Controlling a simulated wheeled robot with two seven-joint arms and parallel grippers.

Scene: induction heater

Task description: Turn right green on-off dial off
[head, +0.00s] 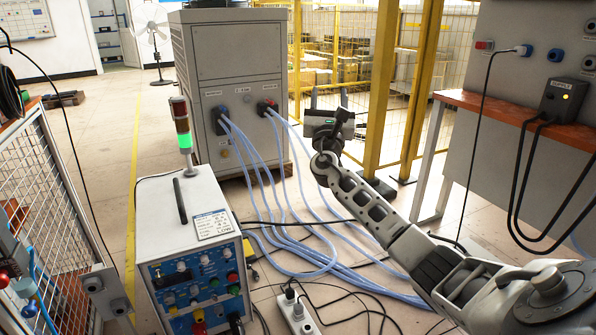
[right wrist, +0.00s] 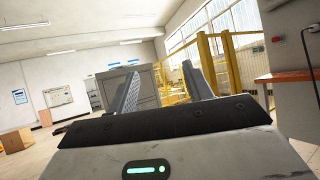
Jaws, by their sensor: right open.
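The heater control box (head: 180,215) stands at the lower left in the head view, with a blue front panel (head: 160,295). My left gripper does not show.
A signal tower (head: 184,135) with its green light lit stands on the box. A grey cabinet (head: 235,75) with blue hoses (head: 300,245) is behind. Yellow fence posts (head: 380,85) and an orange-topped bench (head: 510,110) are right. A mesh fence (head: 50,195) stands left; a power strip (head: 298,314) lies in front.

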